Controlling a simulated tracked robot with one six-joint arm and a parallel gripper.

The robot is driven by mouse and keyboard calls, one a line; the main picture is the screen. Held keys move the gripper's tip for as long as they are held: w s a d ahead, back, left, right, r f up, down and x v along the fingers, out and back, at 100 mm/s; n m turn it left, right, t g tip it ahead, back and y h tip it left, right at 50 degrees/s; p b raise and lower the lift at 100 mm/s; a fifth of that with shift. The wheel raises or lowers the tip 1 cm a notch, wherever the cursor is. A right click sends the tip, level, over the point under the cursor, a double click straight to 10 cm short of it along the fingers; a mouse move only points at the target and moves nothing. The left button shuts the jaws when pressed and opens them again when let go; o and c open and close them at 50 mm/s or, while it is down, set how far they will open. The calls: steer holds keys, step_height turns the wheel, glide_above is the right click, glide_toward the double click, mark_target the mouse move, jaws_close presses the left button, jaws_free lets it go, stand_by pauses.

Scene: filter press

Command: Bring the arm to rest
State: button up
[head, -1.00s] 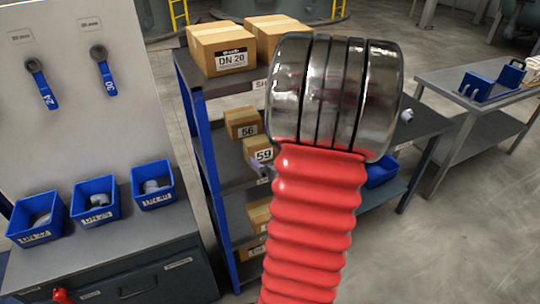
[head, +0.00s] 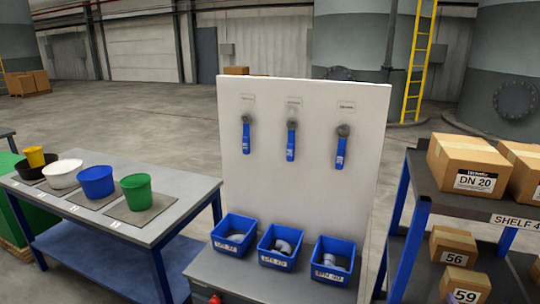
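My gripper is not in the head view now, and no part of my arm shows. Whether it is open or shut, and whether it holds anything, is hidden. The space in front of the white panel (head: 268,185) is clear of my arm.
Three blue-handled valves (head: 291,141) hang on the panel above three blue bins (head: 280,246) of grey fittings. A table (head: 175,207) with several buckets (head: 96,181) stands left. A shelf unit (head: 416,203) with cardboard boxes (head: 468,168) stands right. Open floor (head: 150,125) lies behind.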

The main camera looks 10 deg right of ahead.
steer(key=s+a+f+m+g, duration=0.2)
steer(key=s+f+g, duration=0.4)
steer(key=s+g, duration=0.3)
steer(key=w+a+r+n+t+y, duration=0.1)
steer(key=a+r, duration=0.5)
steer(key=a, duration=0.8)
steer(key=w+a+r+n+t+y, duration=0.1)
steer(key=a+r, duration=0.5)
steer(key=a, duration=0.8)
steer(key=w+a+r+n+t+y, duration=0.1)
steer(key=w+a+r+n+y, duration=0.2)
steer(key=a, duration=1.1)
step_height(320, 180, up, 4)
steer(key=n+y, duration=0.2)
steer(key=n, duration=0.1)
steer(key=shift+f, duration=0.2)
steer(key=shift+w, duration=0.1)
